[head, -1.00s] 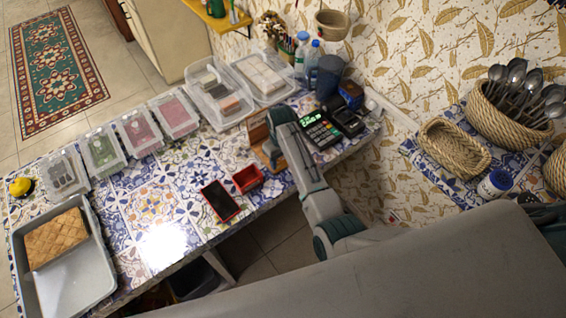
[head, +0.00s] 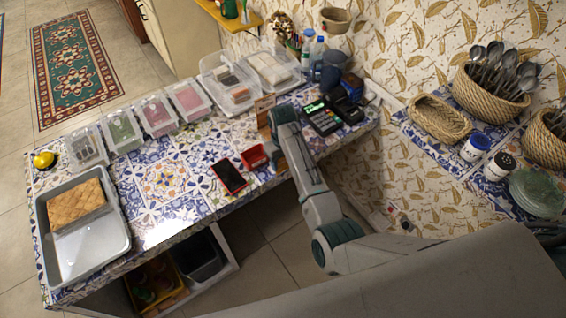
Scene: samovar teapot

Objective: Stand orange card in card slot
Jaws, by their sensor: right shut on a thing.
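My right gripper (head: 277,122) reaches in from the lower right over the back right part of the patterned counter. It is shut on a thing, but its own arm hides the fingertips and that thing. A small upright brown-orange board (head: 264,104) stands just left of the gripper, with a wooden piece at its foot. I cannot tell whether this is the card slot. No orange card can be made out clearly. My left gripper is not in view.
A red open box (head: 253,157) and a dark phone-like device (head: 228,176) lie in front of the gripper. A card terminal (head: 320,115) stands to its right. Lidded tubs (head: 157,114) line the back edge. A grey tray (head: 112,250) sits at the left.

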